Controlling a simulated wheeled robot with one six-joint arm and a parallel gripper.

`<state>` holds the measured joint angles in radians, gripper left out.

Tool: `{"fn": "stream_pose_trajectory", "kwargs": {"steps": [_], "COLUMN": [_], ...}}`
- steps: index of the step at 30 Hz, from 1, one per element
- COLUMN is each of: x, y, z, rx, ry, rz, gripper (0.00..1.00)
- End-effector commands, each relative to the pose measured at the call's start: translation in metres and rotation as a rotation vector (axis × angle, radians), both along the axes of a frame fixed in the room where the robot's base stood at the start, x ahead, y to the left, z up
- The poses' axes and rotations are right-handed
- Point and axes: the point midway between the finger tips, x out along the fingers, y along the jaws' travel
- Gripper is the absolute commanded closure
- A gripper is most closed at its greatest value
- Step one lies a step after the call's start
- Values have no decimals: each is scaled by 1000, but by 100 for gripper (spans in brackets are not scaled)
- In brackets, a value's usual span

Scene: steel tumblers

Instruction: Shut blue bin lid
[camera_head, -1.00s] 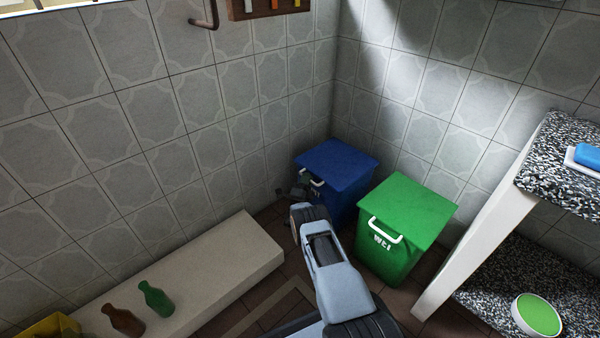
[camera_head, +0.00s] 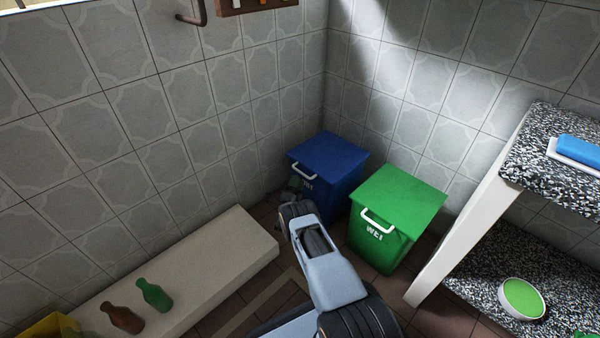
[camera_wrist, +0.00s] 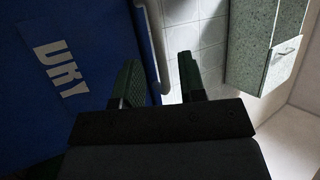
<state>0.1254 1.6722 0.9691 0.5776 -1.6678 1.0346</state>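The blue bin (camera_head: 335,197) stands in the room's corner. Its blue lid (camera_head: 328,154) lies flat across the top and looks shut. A white handle (camera_head: 303,173) shows at the lid's front edge. My gripper (camera_head: 291,190) is in front of the bin, just below and left of the handle, partly hidden by my arm. In the wrist view my gripper (camera_wrist: 160,82) has its two dark fingers apart, with nothing seen gripped. The bin's blue front (camera_wrist: 85,50) with white letters fills the left there, and a blue-grey edge shows beyond the fingers.
A green bin (camera_head: 382,240) with a shut lid stands right of the blue one. A speckled shelf unit (camera_head: 462,240) is at the right. A pale ledge (camera_head: 215,260) with a brown bottle (camera_head: 125,318) and a green bottle (camera_head: 153,294) runs along the left wall.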

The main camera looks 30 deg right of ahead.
Motion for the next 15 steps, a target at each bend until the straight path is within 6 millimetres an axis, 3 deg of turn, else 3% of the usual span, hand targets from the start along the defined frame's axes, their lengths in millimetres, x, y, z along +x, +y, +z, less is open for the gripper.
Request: {"fn": "stream_pose_trajectory", "kwargs": {"steps": [6, 15], "x": [-29, -53], "y": [29, 52], "z": [-20, -39], "rx": [-2, -4], "ry": [2, -3], "rz": [-1, -4], "gripper": [63, 63]}}
